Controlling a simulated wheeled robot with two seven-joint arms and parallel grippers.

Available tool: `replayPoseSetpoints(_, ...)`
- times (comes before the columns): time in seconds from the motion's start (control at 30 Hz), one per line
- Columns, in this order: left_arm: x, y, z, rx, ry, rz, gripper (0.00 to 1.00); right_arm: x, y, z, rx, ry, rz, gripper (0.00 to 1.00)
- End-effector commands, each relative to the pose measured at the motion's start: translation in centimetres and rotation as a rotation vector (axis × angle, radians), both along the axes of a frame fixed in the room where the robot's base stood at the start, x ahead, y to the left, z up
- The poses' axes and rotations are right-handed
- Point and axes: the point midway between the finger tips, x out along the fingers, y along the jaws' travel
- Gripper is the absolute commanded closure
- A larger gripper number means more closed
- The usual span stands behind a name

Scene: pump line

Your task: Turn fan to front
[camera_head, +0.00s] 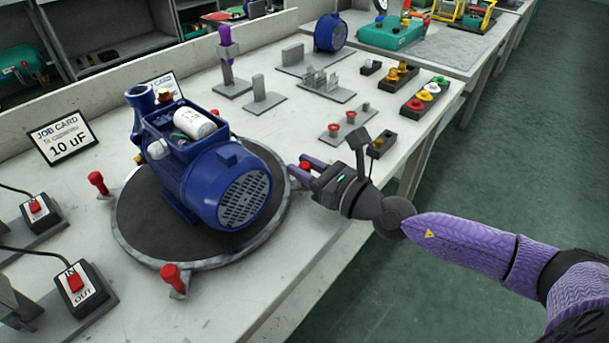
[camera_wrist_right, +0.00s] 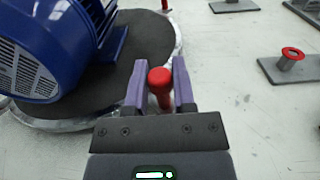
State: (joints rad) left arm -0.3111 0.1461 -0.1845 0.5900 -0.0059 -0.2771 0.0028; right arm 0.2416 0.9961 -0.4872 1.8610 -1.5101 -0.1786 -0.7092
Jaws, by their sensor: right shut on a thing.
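A blue pump motor (camera_head: 196,165) sits on a round dark turntable (camera_head: 140,222) with a metal rim. Its slotted fan cover (camera_head: 245,197) faces the front right in the head view. Red-knobbed pegs stand around the rim, at the left (camera_head: 97,182) and at the front (camera_head: 172,275). My right gripper (camera_head: 306,168) is at the right side of the turntable. In the right wrist view its purple fingers (camera_wrist_right: 160,85) are closed around a red knob (camera_wrist_right: 160,78) on the rim. The motor also shows there (camera_wrist_right: 50,45). My left gripper is not in view.
A job card reading 10 uF (camera_head: 64,138) stands at the left. Switch boxes marked IN and OUT (camera_head: 80,288) are at the front left. Stands and trays of coloured parts (camera_head: 424,97) fill the back right.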

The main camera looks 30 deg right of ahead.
Motion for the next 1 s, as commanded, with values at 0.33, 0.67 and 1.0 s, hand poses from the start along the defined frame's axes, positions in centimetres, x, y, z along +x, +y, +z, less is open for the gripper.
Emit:
replayPoseSetpoints(0.33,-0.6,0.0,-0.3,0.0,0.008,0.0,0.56,0.4,-0.2,-0.1,0.001,0.003,0.0,1.0)
replayPoseSetpoints(0.67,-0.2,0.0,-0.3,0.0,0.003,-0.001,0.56,0.4,-0.2,-0.1,0.0,0.002,0.0,1.0)
replayPoseSetpoints(1.0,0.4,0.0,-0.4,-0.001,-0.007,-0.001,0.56,0.4,-0.2,0.0,0.001,0.001,0.0,0.34)
